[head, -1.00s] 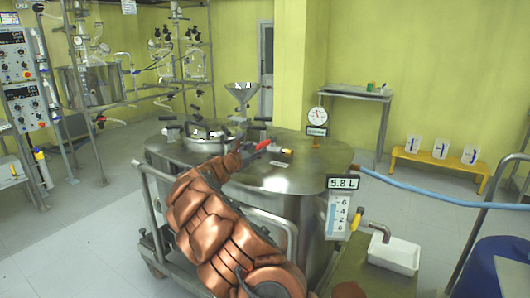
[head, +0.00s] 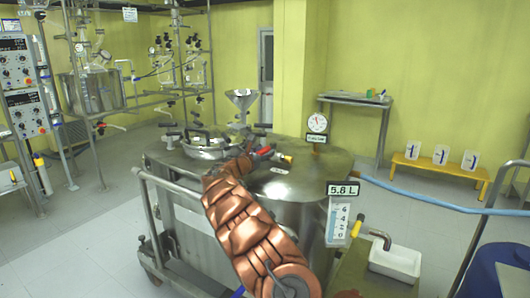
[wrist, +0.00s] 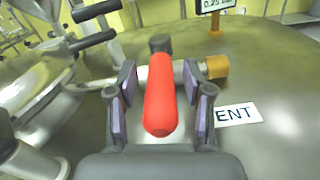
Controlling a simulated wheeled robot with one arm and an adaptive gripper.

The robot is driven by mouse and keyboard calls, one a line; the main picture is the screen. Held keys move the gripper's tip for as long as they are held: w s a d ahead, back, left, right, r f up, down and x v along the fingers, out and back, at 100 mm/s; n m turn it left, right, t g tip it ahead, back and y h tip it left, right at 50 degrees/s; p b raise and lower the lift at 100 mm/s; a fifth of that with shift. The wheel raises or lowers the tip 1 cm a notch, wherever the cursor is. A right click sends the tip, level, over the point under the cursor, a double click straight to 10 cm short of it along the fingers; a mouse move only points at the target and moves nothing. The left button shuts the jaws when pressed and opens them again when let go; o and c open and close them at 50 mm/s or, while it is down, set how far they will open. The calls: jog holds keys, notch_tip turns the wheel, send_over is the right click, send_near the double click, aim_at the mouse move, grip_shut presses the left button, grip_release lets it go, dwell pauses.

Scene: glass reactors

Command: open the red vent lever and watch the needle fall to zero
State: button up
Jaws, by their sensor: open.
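The red vent lever (wrist: 160,95) lies between my gripper's two fingers in the wrist view, with small gaps at its sides. My gripper (wrist: 158,88) is open around it. A "VENT" label (wrist: 238,115), partly hidden by a finger, lies on the steel lid beside it. In the head view the red lever (head: 264,152) shows just past the end of my arm, which hides most of the gripper. The round dial gauge (head: 317,123) stands on the vessel's lid; its needle is too small to read. A small display (wrist: 215,4) under it is cut off in the wrist view.
The steel vessel (head: 285,190) carries a 5.8 L display (head: 343,188) and a level scale. A round hatch (head: 205,146) and a funnel (head: 241,99) are left of and behind the lever. A blue hose (head: 430,203) runs off right.

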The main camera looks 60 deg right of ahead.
jog(key=shift+d, duration=0.4)
jog(key=shift+r, duration=0.1)
grip_shut()
dwell(0.5)
